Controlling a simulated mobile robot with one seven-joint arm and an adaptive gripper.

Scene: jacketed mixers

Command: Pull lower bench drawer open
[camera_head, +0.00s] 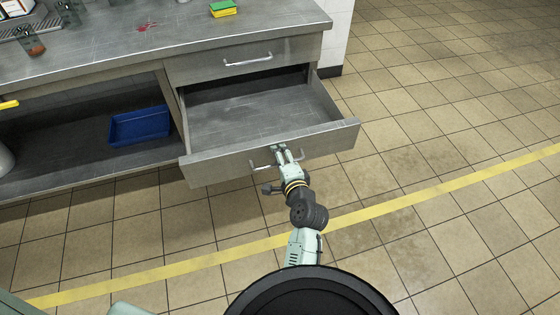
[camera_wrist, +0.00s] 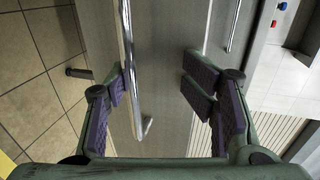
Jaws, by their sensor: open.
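The lower bench drawer (camera_head: 222,168) is pulled well out from the steel bench, and its inside looks empty. Its bar handle (camera_head: 258,166) runs along the front face, partly hidden by my gripper (camera_head: 282,150). In the wrist view the handle (camera_wrist: 129,60) lies between the spread fingers of my gripper (camera_wrist: 156,86), close to the left finger. The right finger stands clear of it. Whether the left finger touches the bar I cannot tell. The fingers are open and hold nothing.
The upper drawer (camera_head: 200,70) above is shut. A blue bin (camera_head: 140,126) sits on the lower shelf at left. Green and yellow sponges (camera_head: 223,9) lie on the bench top (camera_head: 190,35). The tiled floor (camera_head: 430,110) to the right is clear, with a yellow line (camera_head: 400,203) across it.

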